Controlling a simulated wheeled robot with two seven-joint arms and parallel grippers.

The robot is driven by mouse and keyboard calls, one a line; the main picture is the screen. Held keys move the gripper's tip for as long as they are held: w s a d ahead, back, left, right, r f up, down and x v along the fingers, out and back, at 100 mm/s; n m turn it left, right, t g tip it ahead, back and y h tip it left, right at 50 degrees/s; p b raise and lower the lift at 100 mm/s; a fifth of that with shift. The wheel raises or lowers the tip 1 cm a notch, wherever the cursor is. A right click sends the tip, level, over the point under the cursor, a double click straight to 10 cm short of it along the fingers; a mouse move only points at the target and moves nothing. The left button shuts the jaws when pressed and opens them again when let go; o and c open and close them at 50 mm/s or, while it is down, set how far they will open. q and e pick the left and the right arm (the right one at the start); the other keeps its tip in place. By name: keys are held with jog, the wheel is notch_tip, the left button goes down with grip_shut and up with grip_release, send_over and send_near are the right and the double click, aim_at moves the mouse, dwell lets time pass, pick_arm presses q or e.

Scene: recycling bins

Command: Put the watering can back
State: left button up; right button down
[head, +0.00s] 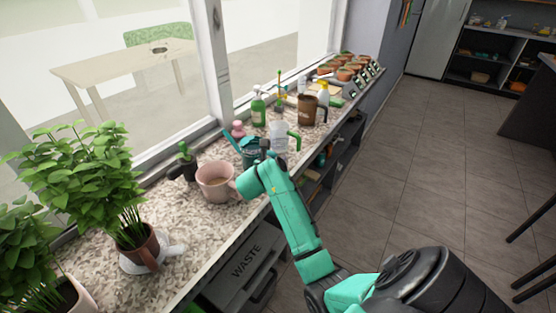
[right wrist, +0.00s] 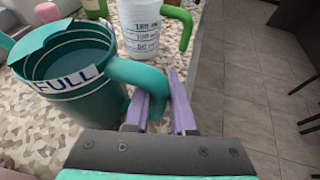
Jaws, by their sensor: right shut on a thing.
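The teal watering can (head: 249,152) stands on the speckled counter, partly hidden behind my right gripper in the head view. In the right wrist view the teal can (right wrist: 75,60) has an open top, a white "FULL" label and a curved handle on its right side. My right gripper (right wrist: 162,95) is shut on that handle, with one purple finger on each side of it. The right gripper (head: 264,152) also shows in the head view, at the counter's front edge. My left gripper is in neither view.
A pink mug-like pot (head: 215,182) stands just left of the can. A clear measuring jug (head: 279,135) with a green handle stands close behind it. A green spray bottle (head: 258,110) and a brown jug (head: 308,110) are farther back. Leafy plants (head: 85,185) fill the left.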

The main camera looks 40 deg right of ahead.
jog(key=c, duration=1.2)
grip_release()
jog(key=shift+f, duration=0.1)
jog(key=o, duration=0.4)
jog(key=shift+o, duration=0.2)
jog(key=shift+r, duration=0.2)
jog(key=b+v, duration=0.1)
jog(key=v, duration=1.1)
jog(key=shift+b, duration=0.4)
jog(key=shift+a+f, duration=0.1)
jog(key=shift+f, duration=0.05)
